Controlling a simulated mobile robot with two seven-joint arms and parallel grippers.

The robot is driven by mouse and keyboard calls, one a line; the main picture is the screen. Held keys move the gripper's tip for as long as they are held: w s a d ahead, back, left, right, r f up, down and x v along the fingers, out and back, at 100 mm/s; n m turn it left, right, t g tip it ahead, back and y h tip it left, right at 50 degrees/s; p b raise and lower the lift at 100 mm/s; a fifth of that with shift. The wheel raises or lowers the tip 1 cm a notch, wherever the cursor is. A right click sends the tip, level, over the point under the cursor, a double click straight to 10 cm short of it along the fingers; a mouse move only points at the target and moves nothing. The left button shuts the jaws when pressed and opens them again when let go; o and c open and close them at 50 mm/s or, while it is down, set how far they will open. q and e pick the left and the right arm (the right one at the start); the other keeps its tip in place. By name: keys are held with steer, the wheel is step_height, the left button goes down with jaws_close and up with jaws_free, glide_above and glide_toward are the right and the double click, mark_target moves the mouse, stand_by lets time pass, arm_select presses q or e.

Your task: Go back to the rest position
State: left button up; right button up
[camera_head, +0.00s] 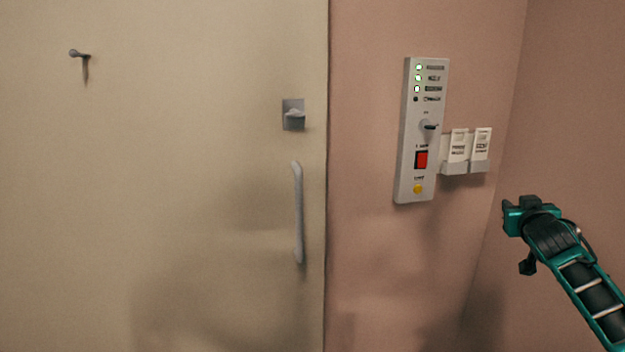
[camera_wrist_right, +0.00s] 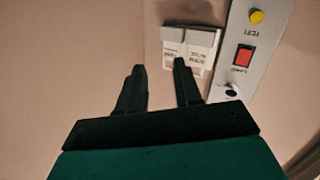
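My right gripper (camera_head: 520,218) is at the right of the head view, in front of the pink wall, below and to the right of the card holder. In the right wrist view its two black fingers (camera_wrist_right: 159,66) stand apart with only wall between them, so it is open and empty. My left gripper is not in view.
A control panel (camera_head: 409,150) with green lights, a red switch and a yellow button is on the wall, left of the gripper. White cards sit in a holder (camera_head: 455,169) beside it. A beige door (camera_head: 200,180) with a vertical handle (camera_head: 298,215), latch (camera_head: 294,115) and hook (camera_head: 79,54) fills the left.

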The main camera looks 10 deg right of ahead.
steer(key=w+a+r+n+t+y, duration=0.1)
steer(key=a+r+n+t+y, duration=0.15)
steer(key=n, duration=0.45)
steer(key=s+a+f+g+y, duration=0.1)
steer(key=s+a+f+y, duration=0.1)
steer(key=s+a+f, duration=0.35)
steer(key=s+a+f+n+g+y, duration=0.1)
steer(key=s+a+f, duration=0.1)
steer(key=a+f, duration=0.7)
steer(key=s+a+f+g+y, duration=0.1)
steer(key=s+a+f+y, duration=0.2)
steer(key=f, duration=0.7)
steer(key=s+a+f+m+g, duration=0.1)
steer(key=s+a+f+g, duration=0.1)
steer(key=s+a+f, duration=0.3)
steer(key=s+a+f+m+g, duration=0.1)
steer(key=s+a+f, duration=0.4)
steer(key=s+a, duration=0.5)
steer(key=s, duration=0.8)
steer(key=shift+a+f+m+g+y, duration=0.3)
steer(key=shift+a+g+y, duration=0.05)
steer(key=shift+a, duration=0.05)
steer(key=shift+s, duration=0.1)
